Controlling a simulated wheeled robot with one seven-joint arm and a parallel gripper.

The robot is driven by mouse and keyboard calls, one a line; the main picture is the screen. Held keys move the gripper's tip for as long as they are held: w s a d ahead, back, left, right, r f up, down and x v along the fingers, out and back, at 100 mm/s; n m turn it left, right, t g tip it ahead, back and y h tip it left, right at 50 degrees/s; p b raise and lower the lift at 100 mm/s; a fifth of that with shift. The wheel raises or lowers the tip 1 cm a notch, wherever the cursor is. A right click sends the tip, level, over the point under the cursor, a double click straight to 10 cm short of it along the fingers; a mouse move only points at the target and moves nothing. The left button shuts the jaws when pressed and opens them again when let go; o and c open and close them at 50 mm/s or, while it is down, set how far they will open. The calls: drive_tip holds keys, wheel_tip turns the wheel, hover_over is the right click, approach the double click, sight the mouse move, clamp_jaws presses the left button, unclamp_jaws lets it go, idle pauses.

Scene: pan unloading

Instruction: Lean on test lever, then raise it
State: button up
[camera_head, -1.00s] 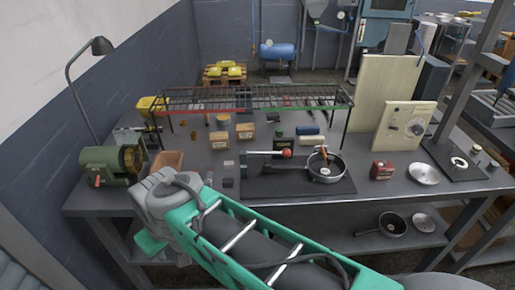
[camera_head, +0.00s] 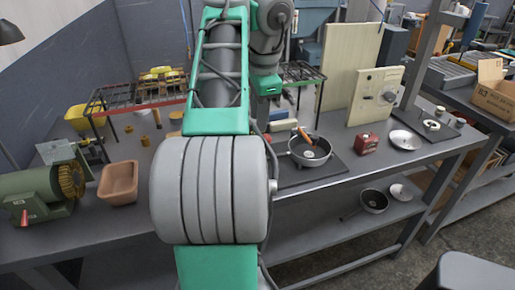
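The test lever does not show now; my arm covers the place left of the pan where a red-knobbed black lever stood. The metal pan (camera_head: 316,159) sits on a dark plate (camera_head: 328,172) on the workbench, with an orange-brown piece (camera_head: 303,136) standing in it. My arm rises through the middle of the head view and bends at the top. A green and grey end part of it hangs above the bench, behind the pan's left side. My fingers cannot be made out, nor whether they touch anything.
A red box (camera_head: 367,142) and a round lid (camera_head: 405,140) lie right of the pan. A beige panel (camera_head: 376,97) stands behind them. A wire rack (camera_head: 135,93) spans the back left. A terracotta tray (camera_head: 118,183) and a green grinder (camera_head: 37,195) are at left.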

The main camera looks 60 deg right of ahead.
drive_tip(key=f+b, duration=0.4)
drive_tip(key=f, duration=0.1)
drive_tip(key=w+d+f+b, duration=0.1)
drive_tip(key=f, duration=0.1)
drive_tip(key=shift+f+b, duration=0.2)
drive_tip(key=shift+b, duration=0.2)
clamp_jaws()
idle(0.9)
